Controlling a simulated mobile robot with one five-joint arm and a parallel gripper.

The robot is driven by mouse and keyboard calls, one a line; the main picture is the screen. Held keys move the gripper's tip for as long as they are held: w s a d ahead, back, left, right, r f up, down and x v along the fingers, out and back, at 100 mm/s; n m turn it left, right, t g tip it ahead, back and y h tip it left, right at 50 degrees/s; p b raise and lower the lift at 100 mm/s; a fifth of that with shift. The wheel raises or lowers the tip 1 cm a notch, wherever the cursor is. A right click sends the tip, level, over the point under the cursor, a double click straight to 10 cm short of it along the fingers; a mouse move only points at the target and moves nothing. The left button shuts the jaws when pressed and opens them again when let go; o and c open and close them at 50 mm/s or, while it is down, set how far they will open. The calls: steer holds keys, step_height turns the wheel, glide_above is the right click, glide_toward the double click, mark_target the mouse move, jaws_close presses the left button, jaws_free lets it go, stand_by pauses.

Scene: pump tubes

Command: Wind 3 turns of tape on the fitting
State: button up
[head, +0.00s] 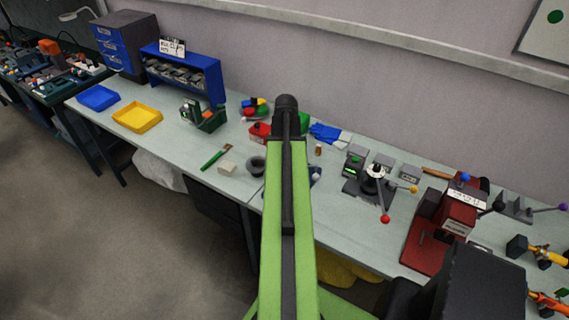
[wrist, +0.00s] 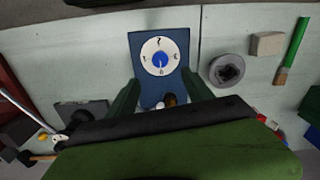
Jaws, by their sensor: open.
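In the wrist view a blue board (wrist: 137,50) carries a white round dial (wrist: 150,66) with marks around its rim and a blue centre. My gripper (wrist: 161,82) is open, its two dark green fingers on either side of the board's near part. A small white piece and a brown piece (wrist: 171,100) show low between the fingers; I cannot tell whether either is the fitting or the tape. Nothing is visibly held. In the head view my arm hides the gripper and most of the board; only a blue edge (head: 316,173) shows.
A dark grey round cup (wrist: 227,70), a pale block (wrist: 268,43) and a green-handled brush (wrist: 292,52) lie to the right in the wrist view. A lever device with a red knob (head: 385,219) and a red press (head: 458,215) stand right on the bench. Yellow (head: 137,117) and blue trays lie left.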

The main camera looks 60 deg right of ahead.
step_height(320, 180, down, 12)
steer(key=b, duration=1)
steer(key=shift+f+b, duration=0.1)
steer(key=shift+b, duration=0.2)
steer(key=shift+c, duration=0.2)
jaws_close()
steer(key=m, duration=0.3)
steer(key=shift+m, duration=0.3)
